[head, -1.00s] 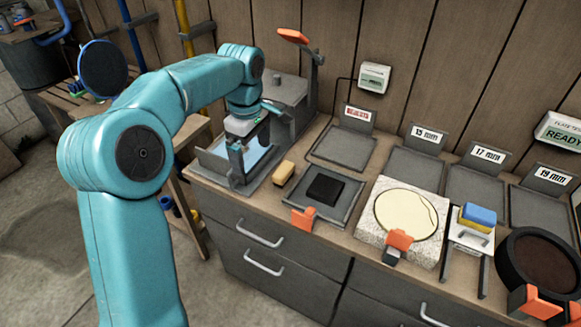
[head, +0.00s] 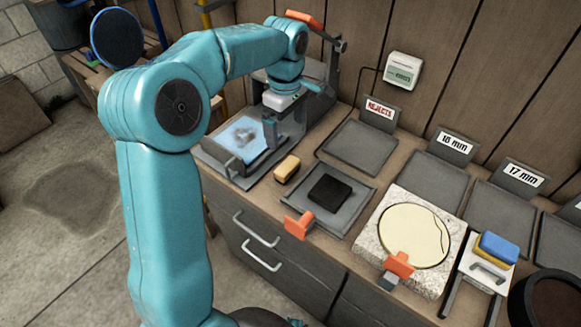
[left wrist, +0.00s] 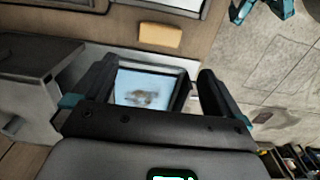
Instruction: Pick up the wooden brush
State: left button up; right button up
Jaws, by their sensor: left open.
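A small tan wooden block with a dark underside, which looks like the wooden brush (head: 287,168), lies on the bench just right of the lit screen tray. It also shows in the left wrist view (left wrist: 160,36), near the top and beyond the fingertips. My left gripper (head: 281,138) is above the right side of the lit tray, a little behind and left of the brush. Its two black fingers (left wrist: 157,70) stand apart with nothing held between them. The brush is apart from the fingers. My right gripper is not seen.
The lit tray (head: 215,152) lies under the gripper. A grey tray with a black pad (head: 328,190) sits right of the brush, with an orange handle (head: 299,224). A granite plate (head: 442,283) and labelled trays (head: 358,150) stand further right. A dark upright stand (head: 335,70) rises behind.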

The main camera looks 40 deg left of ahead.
pick_arm(q)
jog(key=b, duration=0.1)
send_over(287, 165)
jog(key=f, duration=0.9)
jog(key=shift+s, duration=0.2)
jog(key=f, duration=0.5)
jog(key=shift+w+f, duration=0.25)
jog(key=shift+f, duration=0.15)
jog(key=shift+s, duration=0.1)
jog(key=shift+c, duration=0.3)
jog(key=c, duration=0.7)
